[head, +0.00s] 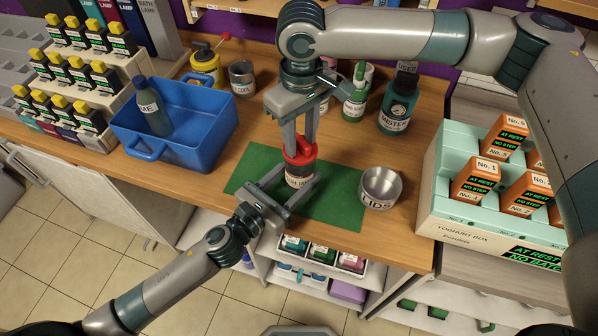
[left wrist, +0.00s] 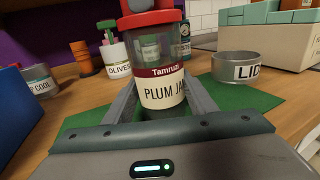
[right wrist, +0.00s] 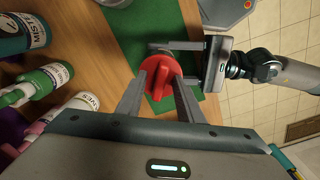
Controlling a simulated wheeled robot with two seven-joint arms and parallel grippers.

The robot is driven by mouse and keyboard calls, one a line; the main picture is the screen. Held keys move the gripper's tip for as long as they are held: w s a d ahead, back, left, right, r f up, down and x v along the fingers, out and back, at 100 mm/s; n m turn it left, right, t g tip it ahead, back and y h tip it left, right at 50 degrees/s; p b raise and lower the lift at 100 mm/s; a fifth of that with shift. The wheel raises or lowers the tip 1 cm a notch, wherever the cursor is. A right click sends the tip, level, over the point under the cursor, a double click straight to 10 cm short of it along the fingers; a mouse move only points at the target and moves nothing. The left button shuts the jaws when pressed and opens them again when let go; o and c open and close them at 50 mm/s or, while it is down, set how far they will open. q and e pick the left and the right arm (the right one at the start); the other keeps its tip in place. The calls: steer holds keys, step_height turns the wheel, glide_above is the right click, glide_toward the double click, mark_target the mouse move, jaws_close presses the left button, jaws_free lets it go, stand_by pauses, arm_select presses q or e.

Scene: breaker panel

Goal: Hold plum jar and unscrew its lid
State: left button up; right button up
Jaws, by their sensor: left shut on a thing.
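The plum jar (left wrist: 162,88) stands upright, clear glass with a dark red band and a cream label. My left gripper (head: 287,190) is shut on the jar's body, one finger on each side. The red lid (right wrist: 160,78), with a raised ridge across its top, sits on the jar. It also shows in the head view (head: 299,151). My right gripper (right wrist: 160,72) points straight down over the lid, fingers apart on either side of the ridge. It looks open, with red lid surface visible between ridge and fingers. The jar's lower part is partly hidden by the left gripper in the head view.
The jar is over a green mat (head: 340,207). A metal lids bowl (head: 380,187) stands right of it. A blue bin (head: 205,113) holding a bottle is at left. Several bottles, including the dark mister (head: 398,105), stand behind. A yoghurt box (head: 480,225) is at right.

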arm_select(q)
steer(key=shift+s+f, duration=0.15)
steer(key=shift+f, duration=0.15)
arm_select(e)
steer(key=shift+f, duration=0.35)
steer(key=shift+c, duration=0.7)
steer(key=shift+s+f, duration=0.1)
steer(key=shift+s, duration=0.05)
jaws_close()
arm_select(q)
steer(key=shift+r, duration=0.1)
arm_select(e)
steer(key=shift+n, duration=1.6)
arm_select(q)
steer(key=shift+d, duration=0.1)
steer(key=shift+r, duration=0.1)
arm_select(e)
steer(key=shift+n, duration=1.6)
steer(key=shift+r, duration=0.2)
